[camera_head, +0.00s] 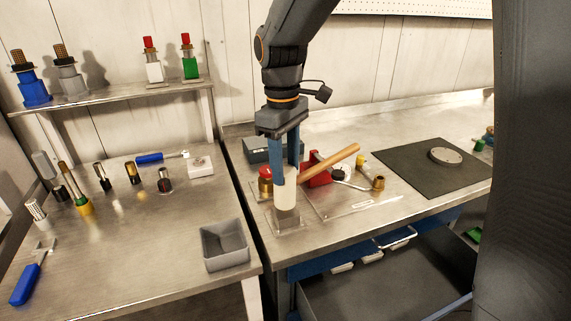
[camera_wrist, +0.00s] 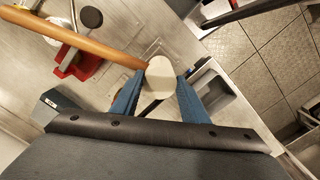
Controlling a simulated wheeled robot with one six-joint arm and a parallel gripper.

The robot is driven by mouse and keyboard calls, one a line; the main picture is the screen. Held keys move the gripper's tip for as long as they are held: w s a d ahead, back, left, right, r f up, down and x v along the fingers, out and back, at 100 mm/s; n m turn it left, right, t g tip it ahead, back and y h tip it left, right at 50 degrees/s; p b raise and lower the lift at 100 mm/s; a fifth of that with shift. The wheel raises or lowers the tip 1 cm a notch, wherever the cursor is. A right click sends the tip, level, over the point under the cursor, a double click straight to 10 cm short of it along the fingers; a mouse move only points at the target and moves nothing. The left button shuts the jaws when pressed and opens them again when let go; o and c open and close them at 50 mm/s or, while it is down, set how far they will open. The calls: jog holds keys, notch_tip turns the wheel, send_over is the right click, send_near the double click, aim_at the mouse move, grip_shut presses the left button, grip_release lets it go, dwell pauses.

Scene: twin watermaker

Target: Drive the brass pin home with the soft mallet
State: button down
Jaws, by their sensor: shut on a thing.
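My gripper (camera_head: 286,177) points down and is shut on the soft mallet, with its two blue fingers on either side of the pale head (camera_head: 287,196). The mallet's wooden handle (camera_head: 332,160) sticks out to the right and slightly up. In the wrist view the white head (camera_wrist: 160,72) sits between the fingertips and the handle (camera_wrist: 85,38) runs to the upper left. The head is over a clear plate (camera_head: 288,224) at the bench's left front; I cannot tell if they touch. I cannot make out the brass pin; it may be hidden by the head.
A red-topped brass part (camera_head: 265,178) stands close left of the mallet. A red block (camera_head: 317,178) is behind, under the handle. A small brass cup (camera_head: 379,183) stands to the right, near a dark mat (camera_head: 405,165). A grey bin (camera_head: 225,246) is on the left table, across a gap.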

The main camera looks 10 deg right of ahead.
jog(key=shift+f, duration=0.95)
dwell(0.9)
jog(key=shift+r, duration=0.15)
jog(key=shift+r+p, duration=3.1)
jog(key=shift+r, duration=0.4)
